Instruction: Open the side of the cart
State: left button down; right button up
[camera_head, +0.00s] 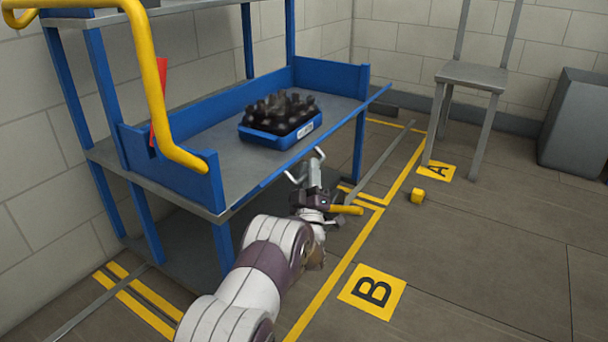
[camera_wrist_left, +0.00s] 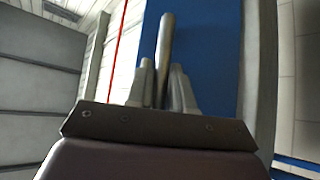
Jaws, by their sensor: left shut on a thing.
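The blue cart (camera_head: 340,78) stands on the left in the head view. Its near side panel (camera_head: 375,97) shows as a thin blue strip along the shelf edge, folded outward and roughly level with the shelf. A pale metal handle (camera_head: 291,178) sticks out from that panel. My left gripper (camera_head: 316,170) is at the handle, shut on it. In the left wrist view, the fingers (camera_wrist_left: 162,88) close around the grey handle bar (camera_wrist_left: 165,45), with the blue panel (camera_wrist_left: 205,50) behind. My right gripper is out of view.
A blue crate of dark bottles (camera_head: 256,134) stands on the cart shelf. A yellow push bar (camera_head: 150,75) curves at the cart's left end. The floor around mark B (camera_head: 372,291) is clear.

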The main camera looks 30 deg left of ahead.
pick_arm(q)
jog(key=shift+d+f+m+t+h+b, duration=0.1)
jog(key=shift+f+m+t+h+b, duration=0.35)
jog(key=shift+f+m, duration=0.4)
notch_tip(320, 180, down, 7)
jog(key=b, duration=0.4)
jog(key=shift+a+r, duration=0.15)
jog(key=shift+a, duration=0.1)
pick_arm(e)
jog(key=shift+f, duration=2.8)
pick_arm(q)
jog(key=c, duration=1.1)
grip_release()
jog(key=p+v, duration=0.5)
jog(key=v, duration=0.7)
jog(key=shift+s+f+p, duration=0.25)
jog(key=shift+f+p, duration=0.1)
jog(key=shift+p, duration=0.05)
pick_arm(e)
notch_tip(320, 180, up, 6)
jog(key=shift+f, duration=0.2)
